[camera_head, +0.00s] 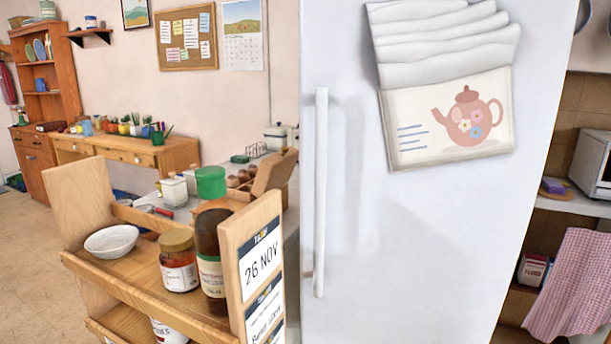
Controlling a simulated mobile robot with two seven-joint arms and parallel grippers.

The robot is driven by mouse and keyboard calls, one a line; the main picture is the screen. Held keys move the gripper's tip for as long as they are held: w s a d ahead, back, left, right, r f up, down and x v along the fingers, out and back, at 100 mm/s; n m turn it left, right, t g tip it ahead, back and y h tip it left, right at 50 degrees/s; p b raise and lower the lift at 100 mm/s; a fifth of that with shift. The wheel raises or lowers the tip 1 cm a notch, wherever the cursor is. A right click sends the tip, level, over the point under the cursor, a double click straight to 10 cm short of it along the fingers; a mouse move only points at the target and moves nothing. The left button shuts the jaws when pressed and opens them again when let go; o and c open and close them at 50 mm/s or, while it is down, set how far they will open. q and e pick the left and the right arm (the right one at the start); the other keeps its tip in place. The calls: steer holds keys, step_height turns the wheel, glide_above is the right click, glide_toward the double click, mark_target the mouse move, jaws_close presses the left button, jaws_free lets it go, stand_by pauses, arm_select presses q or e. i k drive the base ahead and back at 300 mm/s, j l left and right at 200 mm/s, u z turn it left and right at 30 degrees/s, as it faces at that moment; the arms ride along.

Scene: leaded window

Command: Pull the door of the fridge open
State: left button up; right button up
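The white fridge door (400,230) fills the middle of the head view and looks shut. Its long vertical white handle (321,190) runs along the door's left edge. A teapot-printed pouch (447,118) with folded white sheets or bags in it hangs on the upper part of the door. Neither of my grippers shows in this view, so I cannot see whether they are open or shut.
A wooden trolley (135,277) with jars, a bottle (210,255) and a bowl (112,240) stands close on the left of the fridge. A shelf with a microwave (592,163) and a checked cloth (570,285) is at right. Floor (30,230) shows at far left.

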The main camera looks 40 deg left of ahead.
mark_target(428, 255)
steer(key=i+l+u, duration=0.15)
steer(key=u, duration=0.8)
steer(key=i+l+u, duration=0.1)
steer(key=l+u, duration=0.2)
steer(key=i+l+u, duration=0.1)
steer(key=l+u, duration=0.15)
steer(key=l, duration=0.15)
steer(key=i+l+u, duration=0.1)
steer(key=l+u, duration=0.25)
steer(key=l, duration=1.15)
